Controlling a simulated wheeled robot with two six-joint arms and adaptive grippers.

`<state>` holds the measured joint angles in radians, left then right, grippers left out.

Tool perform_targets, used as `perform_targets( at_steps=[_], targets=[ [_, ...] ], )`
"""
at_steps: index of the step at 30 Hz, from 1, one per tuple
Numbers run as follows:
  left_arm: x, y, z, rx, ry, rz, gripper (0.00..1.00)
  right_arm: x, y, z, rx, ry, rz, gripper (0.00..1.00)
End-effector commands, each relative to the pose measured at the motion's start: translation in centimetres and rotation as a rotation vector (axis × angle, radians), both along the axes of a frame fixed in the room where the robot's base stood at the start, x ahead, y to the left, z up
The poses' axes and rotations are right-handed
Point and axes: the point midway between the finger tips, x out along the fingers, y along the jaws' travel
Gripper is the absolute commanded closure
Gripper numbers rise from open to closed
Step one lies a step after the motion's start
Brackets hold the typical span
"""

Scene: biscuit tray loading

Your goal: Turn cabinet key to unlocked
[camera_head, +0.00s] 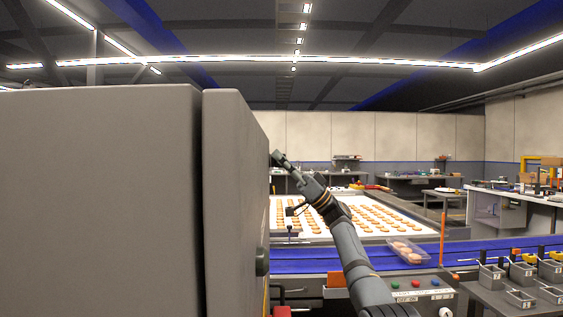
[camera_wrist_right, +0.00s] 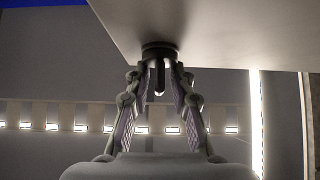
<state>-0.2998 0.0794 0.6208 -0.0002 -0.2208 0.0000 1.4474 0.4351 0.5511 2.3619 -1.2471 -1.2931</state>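The grey cabinet (camera_head: 100,200) fills the left of the head view, its door (camera_head: 228,190) seen nearly edge-on. In the right wrist view, the round dark lock (camera_wrist_right: 158,48) is on the pale cabinet face, and the dark key (camera_wrist_right: 160,76) sticks out of it. My right gripper (camera_head: 276,158) is at the upper part of the door's front face. In the wrist view its two fingers (camera_wrist_right: 162,72) stand either side of the key, with narrow gaps showing; it looks open and not clamped. The key and lock are hard to see in the head view. My left gripper is not in view.
A dark handle (camera_head: 262,262) juts from the door's face lower down. Right of the cabinet are a white tray of biscuits (camera_head: 373,229), a blue conveyor (camera_head: 310,260) and a clear pack of biscuits (camera_head: 408,251). Small grey bins (camera_head: 520,298) stand at the lower right.

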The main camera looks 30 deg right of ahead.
Motion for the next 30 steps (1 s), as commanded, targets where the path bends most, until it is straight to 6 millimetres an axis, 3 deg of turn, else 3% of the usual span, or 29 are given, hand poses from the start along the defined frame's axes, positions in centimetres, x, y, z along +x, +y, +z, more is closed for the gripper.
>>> perform_targets(
  at_steps=[11,24,30],
  targets=[
    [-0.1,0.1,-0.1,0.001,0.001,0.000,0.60,0.0,-0.3,-0.6,-0.002,0.005,0.001,0.69],
    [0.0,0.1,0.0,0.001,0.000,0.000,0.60,-2.8,-6.4,-7.3,-0.003,0.005,-0.001,0.69],
    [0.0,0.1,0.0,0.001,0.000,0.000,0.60,-3.4,-7.6,-8.6,-0.002,0.003,0.001,0.69]
  ],
)
